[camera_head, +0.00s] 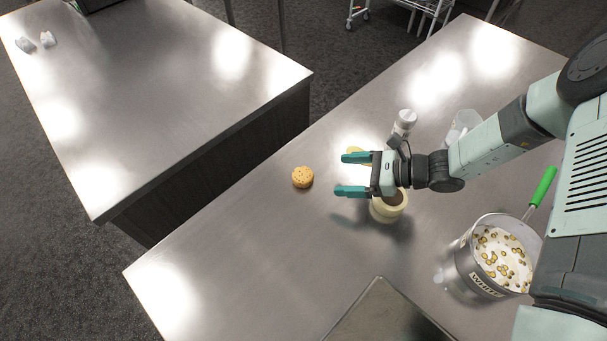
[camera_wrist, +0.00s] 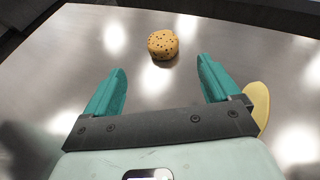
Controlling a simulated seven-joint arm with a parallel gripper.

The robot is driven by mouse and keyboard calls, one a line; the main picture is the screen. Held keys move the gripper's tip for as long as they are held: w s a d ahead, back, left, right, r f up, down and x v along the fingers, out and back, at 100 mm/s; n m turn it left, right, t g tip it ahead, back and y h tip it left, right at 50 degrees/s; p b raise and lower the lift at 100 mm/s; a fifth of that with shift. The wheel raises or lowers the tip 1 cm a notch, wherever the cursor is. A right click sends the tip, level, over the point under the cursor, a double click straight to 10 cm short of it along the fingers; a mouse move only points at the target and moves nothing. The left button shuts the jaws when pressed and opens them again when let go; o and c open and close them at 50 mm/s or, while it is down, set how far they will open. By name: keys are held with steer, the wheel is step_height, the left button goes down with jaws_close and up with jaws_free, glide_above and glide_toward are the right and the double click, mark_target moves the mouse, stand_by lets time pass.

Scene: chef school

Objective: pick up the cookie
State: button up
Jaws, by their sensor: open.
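The cookie (camera_head: 302,177) is round and golden with dark specks. It lies on the steel counter (camera_head: 240,240), left of my gripper (camera_head: 352,174) in the head view. My gripper is open and empty, its two teal fingers pointing toward the cookie with a gap between them and it. In the wrist view the cookie (camera_wrist: 163,44) sits beyond the fingertips, roughly centred between the two fingers (camera_wrist: 162,78). Nothing hides the cookie in either view.
A cream-coloured jar (camera_head: 389,208) stands below my gripper, and a yellow item (camera_head: 358,155) lies behind the fingers. A shaker (camera_head: 405,122), a clear container (camera_head: 464,125) and a pot (camera_head: 466,270) are to the right. The counter left of the cookie is clear.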

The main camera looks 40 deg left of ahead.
mark_target(310, 175)
steer(key=x, duration=0.5)
steer(key=shift+s+a+f, duration=0.15)
steer(key=shift+a, duration=0.05)
steer(key=shift+w+x, duration=0.2)
steer(key=shift+x, duration=2.5)
steer(key=shift+f, duration=0.15)
steer(key=c, duration=1.1)
steer(key=shift+c, duration=0.2)
